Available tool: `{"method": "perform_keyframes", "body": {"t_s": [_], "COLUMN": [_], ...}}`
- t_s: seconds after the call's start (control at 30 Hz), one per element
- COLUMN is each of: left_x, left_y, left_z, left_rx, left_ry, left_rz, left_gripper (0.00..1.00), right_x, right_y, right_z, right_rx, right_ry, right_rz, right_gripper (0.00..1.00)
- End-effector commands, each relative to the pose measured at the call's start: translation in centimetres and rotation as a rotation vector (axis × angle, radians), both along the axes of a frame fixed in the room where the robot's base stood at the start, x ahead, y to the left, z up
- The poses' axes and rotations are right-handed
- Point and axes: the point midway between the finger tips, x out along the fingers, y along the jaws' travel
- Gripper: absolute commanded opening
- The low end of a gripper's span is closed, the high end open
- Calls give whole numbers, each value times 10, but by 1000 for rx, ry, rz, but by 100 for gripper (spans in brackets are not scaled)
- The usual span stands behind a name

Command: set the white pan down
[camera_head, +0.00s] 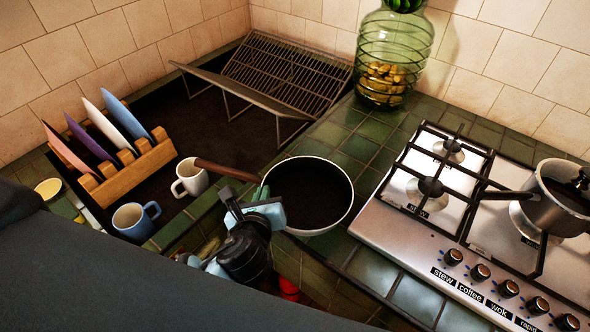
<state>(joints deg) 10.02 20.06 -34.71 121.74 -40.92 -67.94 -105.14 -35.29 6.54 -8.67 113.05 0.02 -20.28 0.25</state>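The white pan (308,197) has a white outer rim, a dark inside and a brown wooden handle (226,171) pointing left. It is level at the middle of the green tiled counter, left of the stove. I cannot tell whether its base touches the tiles. My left gripper (252,199), dark with light blue parts, is at the pan's left rim, close to where the handle joins. It overlaps the rim, and its fingertips are too unclear to show whether they grip the pan. My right gripper is not in view.
A gas stove (400,250) with a steel pot (556,205) is on the right. A green glass jar (392,58) and a wire rack (285,75) stand behind. A wooden plate rack (128,172), a white mug (190,179) and a blue mug (134,221) are left.

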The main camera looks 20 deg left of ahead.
Motion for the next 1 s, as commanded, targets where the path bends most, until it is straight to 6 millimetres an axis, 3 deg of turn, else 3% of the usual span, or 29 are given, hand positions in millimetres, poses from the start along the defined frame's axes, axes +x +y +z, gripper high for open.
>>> {"method": "perform_keyframes", "body": {"t_s": [0.2, 0.43, 0.93, 1.0], "left_x": [49, 90, 114, 111], "left_y": [-6, -10, -13, -13], "left_z": [-2, -6, -8, -21], "left_rx": [-4, -3, -2, -2], "left_ry": [-7, -4, -6, 1], "left_rz": [0, 0, 0, -2], "left_gripper": [0, 0, 0, 0], "right_x": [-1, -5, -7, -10], "right_y": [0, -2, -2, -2], "right_z": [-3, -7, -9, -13], "right_rx": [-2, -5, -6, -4], "right_ry": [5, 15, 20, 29], "right_rz": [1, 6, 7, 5], "right_gripper": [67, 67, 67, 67]}}
